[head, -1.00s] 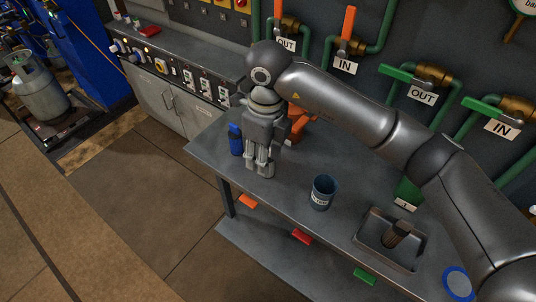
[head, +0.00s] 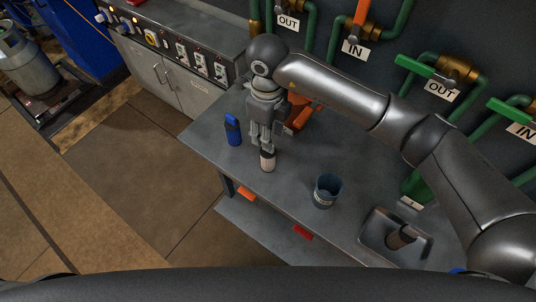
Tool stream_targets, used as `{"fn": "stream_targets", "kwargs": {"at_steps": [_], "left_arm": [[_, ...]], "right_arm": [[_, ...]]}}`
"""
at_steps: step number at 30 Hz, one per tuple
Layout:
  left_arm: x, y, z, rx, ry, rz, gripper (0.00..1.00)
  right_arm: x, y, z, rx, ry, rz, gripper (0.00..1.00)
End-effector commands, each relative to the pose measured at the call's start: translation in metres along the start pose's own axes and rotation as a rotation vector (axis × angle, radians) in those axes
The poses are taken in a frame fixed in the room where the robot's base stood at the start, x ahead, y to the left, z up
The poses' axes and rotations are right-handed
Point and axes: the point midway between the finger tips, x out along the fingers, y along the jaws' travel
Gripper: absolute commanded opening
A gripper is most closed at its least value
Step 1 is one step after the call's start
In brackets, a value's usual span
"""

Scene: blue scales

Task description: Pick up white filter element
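A small white cylinder with a dark top, which looks like the white filter element (head: 267,161), stands upright on the grey workbench (head: 205,150). My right gripper (head: 265,144) points down right over it, its fingertips at or just above the dark top. The fingers hide part of that top, and I cannot tell whether they touch or grip it. My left gripper is not in view.
A blue bottle (head: 232,130) stands left of the gripper. A dark blue cup (head: 327,191) stands to the right. A grey tray (head: 372,240) holding a dark cylinder (head: 401,237) lies further right. An orange object (head: 300,118) is behind the gripper.

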Motion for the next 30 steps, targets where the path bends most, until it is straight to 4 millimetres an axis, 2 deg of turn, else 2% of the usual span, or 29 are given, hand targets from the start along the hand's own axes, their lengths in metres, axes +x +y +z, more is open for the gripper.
{"fn": "stream_targets", "kwargs": {"at_steps": [6,10,19,27,30], "left_arm": [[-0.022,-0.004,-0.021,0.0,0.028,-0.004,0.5],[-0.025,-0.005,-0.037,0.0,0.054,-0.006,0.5],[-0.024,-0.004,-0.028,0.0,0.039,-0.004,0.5],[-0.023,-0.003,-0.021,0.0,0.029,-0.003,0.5],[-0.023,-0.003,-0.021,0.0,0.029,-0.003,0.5]], "right_arm": [[0.025,0.003,-0.004,0.002,0.004,0.003,0.36],[0.043,0.003,-0.003,0.001,0.002,0.003,0.36],[0.049,0.002,-0.003,0.0,0.0,0.0,0.36],[0.048,0.002,-0.003,0.0,0.0,0.0,0.01],[0.048,0.002,-0.003,0.0,0.0,0.0,0.0]]}}
